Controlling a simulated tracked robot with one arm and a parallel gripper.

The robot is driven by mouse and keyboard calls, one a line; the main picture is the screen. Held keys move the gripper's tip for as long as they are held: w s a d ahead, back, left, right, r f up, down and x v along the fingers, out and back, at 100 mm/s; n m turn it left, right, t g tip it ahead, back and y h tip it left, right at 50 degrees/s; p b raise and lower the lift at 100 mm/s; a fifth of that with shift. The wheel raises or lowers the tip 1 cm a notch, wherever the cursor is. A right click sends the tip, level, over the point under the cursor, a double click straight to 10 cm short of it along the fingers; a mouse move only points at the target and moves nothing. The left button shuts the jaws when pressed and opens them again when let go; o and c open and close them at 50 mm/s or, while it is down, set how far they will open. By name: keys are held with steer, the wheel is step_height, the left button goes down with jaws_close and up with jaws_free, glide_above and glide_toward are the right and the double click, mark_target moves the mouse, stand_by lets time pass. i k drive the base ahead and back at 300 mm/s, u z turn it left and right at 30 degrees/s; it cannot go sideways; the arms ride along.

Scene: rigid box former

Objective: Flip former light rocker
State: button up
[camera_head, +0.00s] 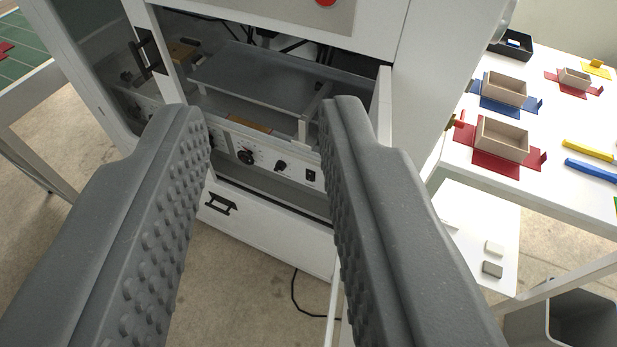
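The rigid box former is a white machine (275,237) with an open bay in front of me. Its control strip below the bay carries a large black knob (245,157), a smaller black knob (280,167) and a small black rocker switch (311,175) at the right end. Which way the rocker is tipped is too small to tell. My gripper (266,112) is open and empty, its two grey studded fingers wide apart. The control strip shows between the fingers, beyond them. The rocker lies just left of the right finger in the picture.
A black handle (220,204) is on the lower white panel and another (147,53) is on the door at left. A red button (326,2) is at the top. At right, a white table (555,205) holds boxes and coloured blanks. A grey bin (580,322) stands below.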

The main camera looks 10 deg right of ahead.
mark_target(310, 175)
steer(key=u, duration=2.55)
steer(key=i, duration=0.15)
steer(key=z, duration=2.4)
steer(key=i, duration=0.5)
